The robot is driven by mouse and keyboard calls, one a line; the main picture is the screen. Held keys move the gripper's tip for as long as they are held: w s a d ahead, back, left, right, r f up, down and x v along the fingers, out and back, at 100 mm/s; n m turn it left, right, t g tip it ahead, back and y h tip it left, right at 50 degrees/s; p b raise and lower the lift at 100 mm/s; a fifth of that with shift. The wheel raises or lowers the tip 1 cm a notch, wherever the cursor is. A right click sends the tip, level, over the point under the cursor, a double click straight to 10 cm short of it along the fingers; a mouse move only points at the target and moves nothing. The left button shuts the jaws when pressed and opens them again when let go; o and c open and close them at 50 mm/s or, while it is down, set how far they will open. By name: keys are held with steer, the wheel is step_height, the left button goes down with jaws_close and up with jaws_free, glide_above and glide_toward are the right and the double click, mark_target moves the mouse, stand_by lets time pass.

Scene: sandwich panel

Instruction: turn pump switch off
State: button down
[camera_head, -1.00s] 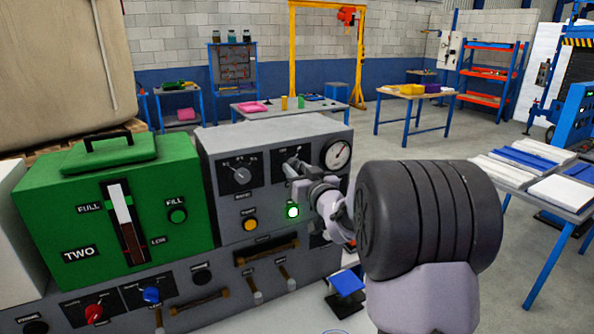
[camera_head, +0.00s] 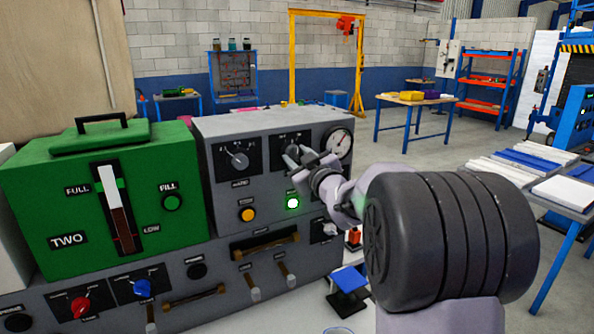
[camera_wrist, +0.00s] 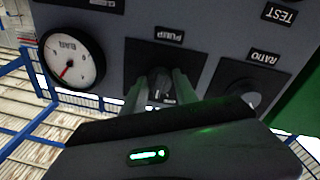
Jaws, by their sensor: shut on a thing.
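The pump switch is a dark rotary knob (camera_wrist: 160,84) on a black plate under the label PUMP in the wrist view. In the head view its plate (camera_head: 291,142) is on the upper part of the grey panel, between the ratio knob and the gauge, partly covered by my fingers. My gripper (camera_head: 302,157) is at this plate. In the wrist view its two fingers (camera_wrist: 162,93) stand on either side of the knob, shut on it. The knob's exact pointer setting is hard to read. A green lamp (camera_head: 292,203) below the switch is lit.
The round pressure gauge (camera_head: 339,143) is close to the right of my fingers. The ratio knob (camera_head: 238,158) is to the left, with an amber button (camera_head: 247,214) below. A green tank (camera_head: 160,190) stands further left.

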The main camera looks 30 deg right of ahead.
steer(key=n+b, duration=0.1)
steer(key=n, duration=0.1)
steer(key=n+b, duration=0.1)
steer(key=b, duration=0.1)
steer(key=shift+f+n, duration=0.2)
steer(key=shift+n, duration=0.2)
steer(key=shift+d+r+n+y+b, duration=0.1)
steer(key=shift+n+y+b, duration=0.05)
steer(key=shift+n+b, duration=0.55)
steer(key=shift+r+n+y+b, duration=0.15)
steer(key=shift+n+b, duration=0.35)
steer(key=shift+n, duration=0.6)
steer(key=c, duration=0.9)
jaws_free()
steer(key=shift+c, duration=0.2)
steer(key=s+f+p, duration=0.1)
steer(key=s+p, duration=0.1)
steer(key=s, duration=1.5)
steer(key=shift+s+f+p, duration=0.15)
steer(key=shift+s+p, duration=0.05)
steer(key=shift+p, duration=0.15)
